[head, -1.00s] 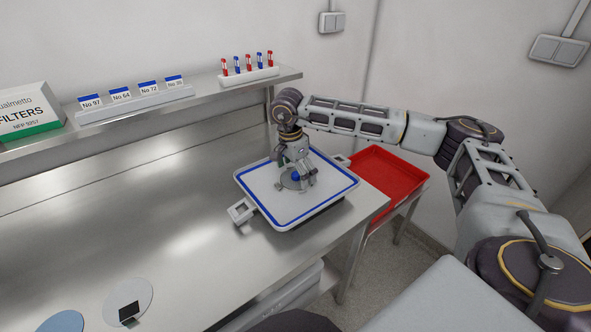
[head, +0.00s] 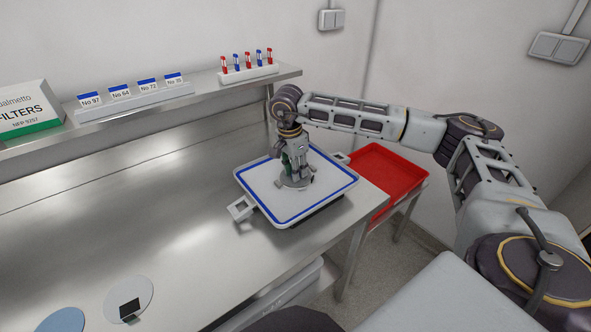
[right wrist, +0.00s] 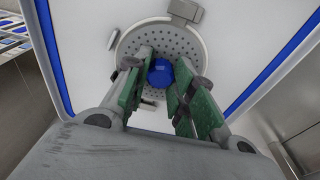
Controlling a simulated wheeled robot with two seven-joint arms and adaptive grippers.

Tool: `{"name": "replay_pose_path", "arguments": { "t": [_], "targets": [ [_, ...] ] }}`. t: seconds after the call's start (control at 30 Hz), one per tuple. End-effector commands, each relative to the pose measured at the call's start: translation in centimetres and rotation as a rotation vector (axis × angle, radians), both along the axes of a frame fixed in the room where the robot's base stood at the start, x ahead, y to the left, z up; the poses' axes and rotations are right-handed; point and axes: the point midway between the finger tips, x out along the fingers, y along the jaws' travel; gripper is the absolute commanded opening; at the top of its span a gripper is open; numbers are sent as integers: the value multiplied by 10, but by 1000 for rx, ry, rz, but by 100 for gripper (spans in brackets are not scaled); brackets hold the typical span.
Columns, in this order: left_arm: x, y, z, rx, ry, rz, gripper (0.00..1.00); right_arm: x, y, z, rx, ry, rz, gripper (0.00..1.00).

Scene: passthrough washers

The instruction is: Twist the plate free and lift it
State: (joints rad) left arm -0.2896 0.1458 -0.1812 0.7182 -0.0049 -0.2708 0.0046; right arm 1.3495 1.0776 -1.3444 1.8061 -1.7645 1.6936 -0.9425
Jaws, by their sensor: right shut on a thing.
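A round grey perforated plate (right wrist: 190,40) with a blue knob (right wrist: 160,74) at its centre sits flat in the white tray with a blue border (head: 258,187). In the head view the plate (head: 296,185) shows only around the base of my right gripper. My right gripper (head: 296,168) points straight down over the plate. In the right wrist view its green-padded fingers (right wrist: 163,85) are on both sides of the blue knob, shut on it. A small grey catch (right wrist: 184,11) lies at the plate's rim. My left gripper is not in view.
A red bin (head: 382,172) stands right of the steel bench (head: 150,225). A shelf (head: 200,95) at the back carries number cards, a tube rack (head: 248,74) and a filters box (head: 28,110). Two discs lie at the front left. The bench's middle is clear.

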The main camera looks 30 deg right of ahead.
Motion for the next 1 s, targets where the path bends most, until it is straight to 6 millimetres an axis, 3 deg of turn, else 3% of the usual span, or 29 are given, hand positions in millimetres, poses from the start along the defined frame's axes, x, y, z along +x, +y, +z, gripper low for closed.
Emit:
{"name": "replay_pose_path", "arguments": {
  "t": [0.27,1.0],
  "targets": [
    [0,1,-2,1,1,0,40,-2,0,-5,-1,9,55,0],
    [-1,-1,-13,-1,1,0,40,-4,-1,-7,-2,13,469,0]
  ]
}}
